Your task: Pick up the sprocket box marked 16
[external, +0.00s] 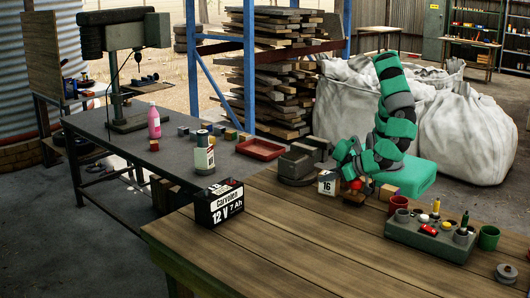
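The sprocket box marked 16 (328,184) is a small white box with dark print, upright on the wooden bench (290,250) near its back edge. My green and grey arm bends down from the back, and my gripper (352,180) is low over the bench just to the right of the box. A gap between gripper and box is hard to make out at this size. The fingers are small and partly hidden by the arm links, so I cannot see whether they are open or shut. A small red round thing (355,184) shows right at the gripper.
A grey-green tray (430,238) with small items and cups fills the right side. A black 12 V battery (218,204) stands at the left corner. The bench's front middle is clear.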

